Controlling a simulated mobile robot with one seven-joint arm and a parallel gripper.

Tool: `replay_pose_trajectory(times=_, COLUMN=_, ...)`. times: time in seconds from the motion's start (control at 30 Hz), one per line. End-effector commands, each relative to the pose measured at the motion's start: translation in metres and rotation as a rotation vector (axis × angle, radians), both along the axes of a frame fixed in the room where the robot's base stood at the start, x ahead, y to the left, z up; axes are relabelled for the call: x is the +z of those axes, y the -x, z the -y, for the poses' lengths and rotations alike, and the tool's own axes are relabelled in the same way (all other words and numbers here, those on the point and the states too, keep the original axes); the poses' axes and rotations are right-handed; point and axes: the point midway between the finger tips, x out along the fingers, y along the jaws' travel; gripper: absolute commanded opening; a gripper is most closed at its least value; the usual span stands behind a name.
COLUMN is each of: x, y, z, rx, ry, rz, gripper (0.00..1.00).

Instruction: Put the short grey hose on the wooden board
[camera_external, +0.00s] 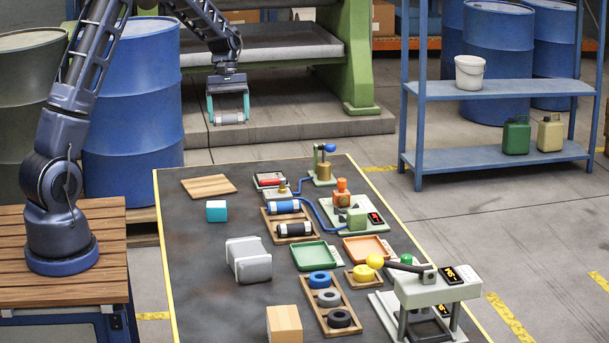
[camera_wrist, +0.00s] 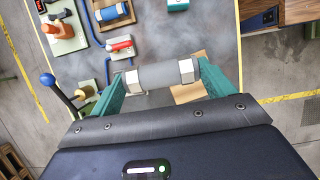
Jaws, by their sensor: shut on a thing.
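My gripper (camera_external: 229,107) is shut on the short grey hose (camera_external: 230,119), a grey cylinder with lighter ends. It holds the hose level in the air, above and beyond the far end of the table. The wrist view shows the hose (camera_wrist: 155,77) lengthwise between the two teal fingers of my gripper (camera_wrist: 170,85). The wooden board (camera_external: 209,186) lies flat and bare at the far left corner of the table. In the wrist view the board (camera_wrist: 186,93) shows partly behind the hose and right finger.
The dark table (camera_external: 210,270) holds a teal block (camera_external: 216,211), a hose tray with a blue hose (camera_external: 284,207) and a black hose (camera_external: 294,229), and a grey block (camera_external: 248,260). A press with a blue-knobbed lever (camera_external: 323,165) stands right of the board.

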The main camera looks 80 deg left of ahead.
Motion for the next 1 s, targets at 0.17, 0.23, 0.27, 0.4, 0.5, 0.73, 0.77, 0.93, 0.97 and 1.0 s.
replay_pose_trajectory(times=0.17, x=0.001, y=0.039, z=-0.043, rx=0.006, ry=0.004, rz=-0.001, gripper=0.58)
replay_pose_trajectory(times=0.23, x=0.002, y=0.049, z=-0.053, rx=0.004, ry=0.006, rz=-0.002, gripper=0.58)
replay_pose_trajectory(times=0.27, x=0.002, y=0.052, z=-0.056, rx=0.005, ry=0.006, rz=-0.002, gripper=0.58)
replay_pose_trajectory(times=0.4, x=-0.002, y=0.061, z=-0.064, rx=0.001, ry=0.008, rz=-0.003, gripper=0.58)
replay_pose_trajectory(times=0.5, x=-0.016, y=0.062, z=-0.065, rx=0.003, ry=0.010, rz=-0.004, gripper=0.58)
replay_pose_trajectory(times=0.73, x=-0.065, y=0.062, z=-0.064, rx=0.003, ry=0.011, rz=-0.004, gripper=0.58)
replay_pose_trajectory(times=0.77, x=-0.071, y=0.062, z=-0.064, rx=0.003, ry=0.011, rz=-0.004, gripper=0.58)
replay_pose_trajectory(times=0.93, x=-0.108, y=0.062, z=-0.065, rx=0.003, ry=0.010, rz=-0.004, gripper=0.58)
replay_pose_trajectory(times=0.97, x=-0.114, y=0.062, z=-0.065, rx=0.003, ry=0.009, rz=-0.004, gripper=0.58)
replay_pose_trajectory(times=1.0, x=-0.122, y=0.062, z=-0.065, rx=0.003, ry=0.010, rz=-0.004, gripper=0.58)
